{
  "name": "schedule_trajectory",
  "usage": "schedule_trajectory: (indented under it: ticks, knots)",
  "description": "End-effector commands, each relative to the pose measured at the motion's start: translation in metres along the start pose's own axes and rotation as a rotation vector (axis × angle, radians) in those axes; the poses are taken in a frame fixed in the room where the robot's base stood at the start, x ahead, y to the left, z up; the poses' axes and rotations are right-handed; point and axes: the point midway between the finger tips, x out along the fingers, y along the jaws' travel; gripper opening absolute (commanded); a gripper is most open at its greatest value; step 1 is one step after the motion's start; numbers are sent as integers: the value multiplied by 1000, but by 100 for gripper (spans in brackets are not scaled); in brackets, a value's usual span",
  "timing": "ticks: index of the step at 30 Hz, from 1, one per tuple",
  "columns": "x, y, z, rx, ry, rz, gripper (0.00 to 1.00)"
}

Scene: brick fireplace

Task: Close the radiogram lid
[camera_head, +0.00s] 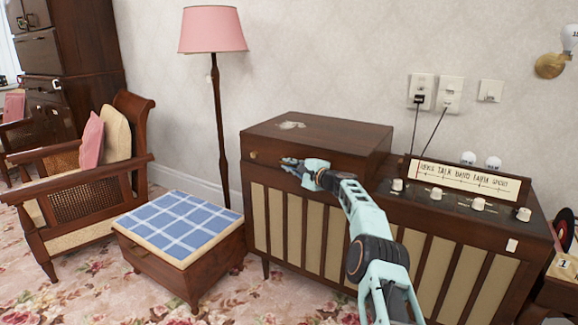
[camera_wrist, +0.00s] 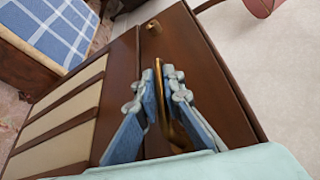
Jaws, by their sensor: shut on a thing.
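The radiogram (camera_head: 285,225) is a dark wood cabinet with cream slatted panels against the wall. Its lid (camera_head: 340,128) is the box-like dark wood section raised at the left end, with its top lying level; whether a gap remains under it I cannot tell. My gripper (camera_head: 290,163) is at the front face of this section. In the wrist view, my gripper (camera_wrist: 166,85) has its blue-grey fingers on both sides of a brass handle (camera_wrist: 159,70) and is shut on it. A small brass knob (camera_wrist: 153,27) sits beside the handle. The fingers hide part of the handle.
A footstool with a blue checked top (camera_head: 180,225) stands left of the radiogram, near an armchair (camera_head: 90,180) and a pink floor lamp (camera_head: 212,30). A lettered dial panel (camera_head: 465,180) and white knobs are on the right half. Patterned carpet is clear in front.

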Motion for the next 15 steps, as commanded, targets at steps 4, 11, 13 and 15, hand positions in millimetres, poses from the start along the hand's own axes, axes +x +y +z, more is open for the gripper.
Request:
schedule_trajectory:
  ticks: [4, 11, 13, 15]
  knots:
    - [0, 6, -4, 0, 7, 7, 0]
    - [0, 8, -4, 1, 9, 10, 9]
    - [0, 9, -5, 1, 8, 10, 16]
    - [0, 9, -4, 1, 8, 10, 16]
